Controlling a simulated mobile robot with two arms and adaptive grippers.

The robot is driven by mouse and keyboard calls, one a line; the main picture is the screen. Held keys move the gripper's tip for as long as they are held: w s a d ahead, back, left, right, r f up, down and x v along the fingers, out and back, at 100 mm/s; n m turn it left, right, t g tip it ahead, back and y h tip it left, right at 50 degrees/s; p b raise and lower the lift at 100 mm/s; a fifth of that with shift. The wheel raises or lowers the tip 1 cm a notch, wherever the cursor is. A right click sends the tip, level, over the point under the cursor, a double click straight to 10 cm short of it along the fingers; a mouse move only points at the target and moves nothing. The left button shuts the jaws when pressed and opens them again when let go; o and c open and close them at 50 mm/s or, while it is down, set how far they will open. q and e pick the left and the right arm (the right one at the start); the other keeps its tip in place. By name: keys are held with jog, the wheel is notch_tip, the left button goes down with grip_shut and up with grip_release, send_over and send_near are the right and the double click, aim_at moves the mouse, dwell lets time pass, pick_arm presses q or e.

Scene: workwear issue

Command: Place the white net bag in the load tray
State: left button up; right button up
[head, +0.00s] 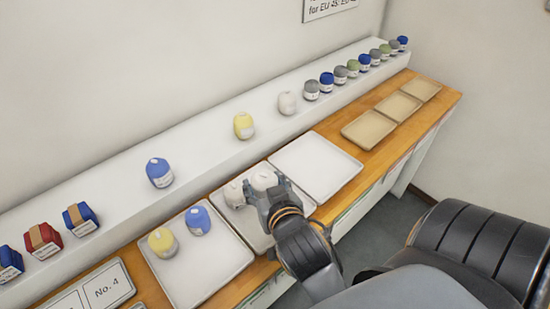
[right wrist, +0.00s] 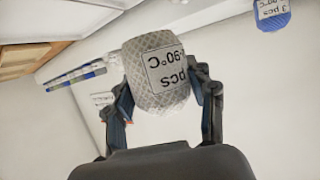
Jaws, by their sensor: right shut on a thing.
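My right gripper (head: 268,186) is shut on a white net bag (head: 263,179), over the middle white tray (head: 245,222). In the right wrist view the net bag (right wrist: 160,70) sits between the two fingers (right wrist: 165,100), its label upside down. I cannot tell whether it touches the tray. The left white tray (head: 215,265) holds a yellow bag (head: 162,243) and a blue bag (head: 198,220). The right white tray (head: 315,165) is empty. No label shows which is the load tray. My left gripper is out of view.
A white ledge (head: 205,172) behind the trays carries a row of yellow, white, blue, grey and green bags and several boxed packs (head: 43,240). Brown trays (head: 370,129) lie empty at the far right of the wooden counter. A No. 4 sign (head: 108,288) lies at the left.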

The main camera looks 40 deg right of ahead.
aim_at(263, 175)
jog(key=w+d+f, duration=0.2)
jog(key=w+f, duration=0.1)
jog(key=w+d+f+b, duration=0.1)
jog(key=w+d+f, duration=0.1)
jog(key=w+f, duration=0.1)
jog(key=w+d+f, duration=0.3)
jog(key=w, duration=0.2)
jog(key=shift+d+b, duration=0.1)
jog(key=shift+b, duration=0.2)
jog(key=shift+w+d+f, duration=0.2)
jog(key=shift+w+f, duration=0.15)
jog(key=shift+f, duration=0.1)
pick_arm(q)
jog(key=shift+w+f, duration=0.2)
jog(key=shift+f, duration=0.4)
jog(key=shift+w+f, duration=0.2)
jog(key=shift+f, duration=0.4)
pick_arm(e)
jog(key=shift+f, duration=1.6)
jog(key=shift+f, duration=0.1)
jog(key=o, duration=1.3)
